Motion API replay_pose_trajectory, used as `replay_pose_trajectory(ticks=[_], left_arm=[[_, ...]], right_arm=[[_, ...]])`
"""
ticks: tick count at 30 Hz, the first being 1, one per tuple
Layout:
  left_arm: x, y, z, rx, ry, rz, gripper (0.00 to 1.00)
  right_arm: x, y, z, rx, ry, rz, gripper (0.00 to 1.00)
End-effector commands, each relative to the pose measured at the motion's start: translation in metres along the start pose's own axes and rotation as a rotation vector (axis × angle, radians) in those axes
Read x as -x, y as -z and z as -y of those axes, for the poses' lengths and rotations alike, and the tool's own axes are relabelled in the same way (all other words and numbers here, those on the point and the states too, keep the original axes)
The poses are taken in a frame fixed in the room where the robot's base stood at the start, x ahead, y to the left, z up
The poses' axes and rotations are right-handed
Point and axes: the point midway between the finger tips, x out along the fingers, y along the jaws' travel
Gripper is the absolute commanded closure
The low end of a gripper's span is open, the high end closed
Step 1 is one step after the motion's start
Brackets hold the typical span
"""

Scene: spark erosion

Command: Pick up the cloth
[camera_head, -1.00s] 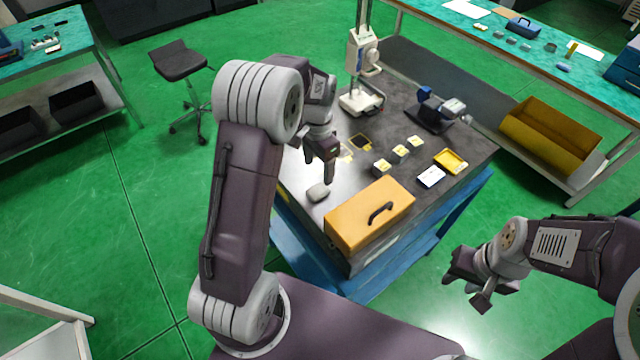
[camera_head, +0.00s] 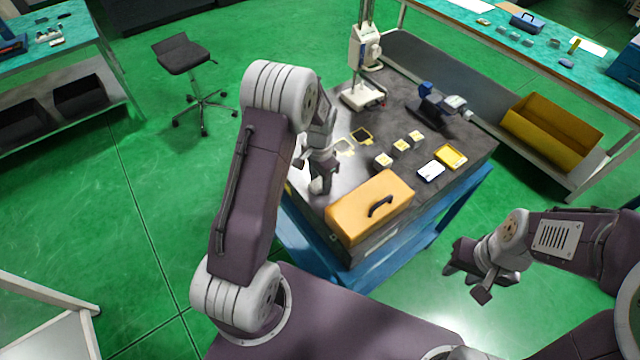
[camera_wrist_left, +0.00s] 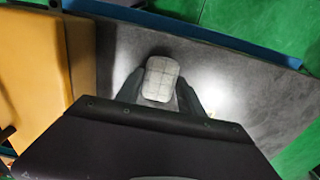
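The cloth (camera_wrist_left: 161,79) is a small, pale grey folded pad with a grid pattern, lying on the dark table top (camera_wrist_left: 240,95). My left gripper (camera_wrist_left: 160,88) is open, with one finger on each side of the cloth. I cannot tell whether the fingers touch it. In the head view my left gripper (camera_head: 320,187) points down at the table's near left part and hides the cloth. My right gripper (camera_head: 468,277) is open and empty, off the table at the right.
An orange case (camera_head: 352,222) with a black handle stands right beside my left gripper. Several small blocks (camera_head: 401,145), a yellow tray (camera_head: 451,155), a white card (camera_head: 431,171) and a white stand device (camera_head: 362,95) are further back on the table.

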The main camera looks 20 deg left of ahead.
Motion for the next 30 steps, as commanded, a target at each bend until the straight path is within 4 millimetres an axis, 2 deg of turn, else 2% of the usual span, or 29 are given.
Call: replay_pose_trajectory(ticks=[1, 3, 4, 13, 17, 20, 23, 30], left_arm=[[0.0, 0.0, 0.0, 0.0, 0.001, 0.0, 0.74], [0.0, 0.0, 0.0, 0.0, 0.001, 0.0, 0.93], [0.0, 0.0, 0.0, 0.0, 0.001, -0.001, 0.94], [0.005, 0.001, 0.001, 0.0, 0.002, -0.003, 0.94], [0.018, 0.001, 0.001, 0.0, 0.004, -0.005, 0.94], [0.036, 0.002, 0.001, 0.0, 0.004, -0.006, 0.94], [0.05, 0.019, -0.003, -0.005, 0.003, -0.005, 0.94], [0.084, 0.075, -0.016, -0.004, 0.003, -0.005, 0.94]], right_arm=[[0.0, 0.0, 0.0, 0.0, 0.0, 0.0, 0.64], [0.0, 0.0, 0.0, 0.0, 0.0, 0.0, 0.64], [0.0, 0.0, 0.0, 0.0, 0.0, 0.0, 0.64], [-0.001, 0.0, 0.0, 0.0, 0.0, 0.0, 0.64], [-0.005, -0.001, 0.0, 0.0, 0.0, 0.0, 0.64], [-0.009, -0.001, 0.0, 0.0, 0.0, 0.0, 0.64], [-0.012, -0.001, 0.0, 0.0, 0.0, 0.0, 0.64], [-0.017, -0.002, 0.0, 0.0, 0.0, 0.0, 0.64]])
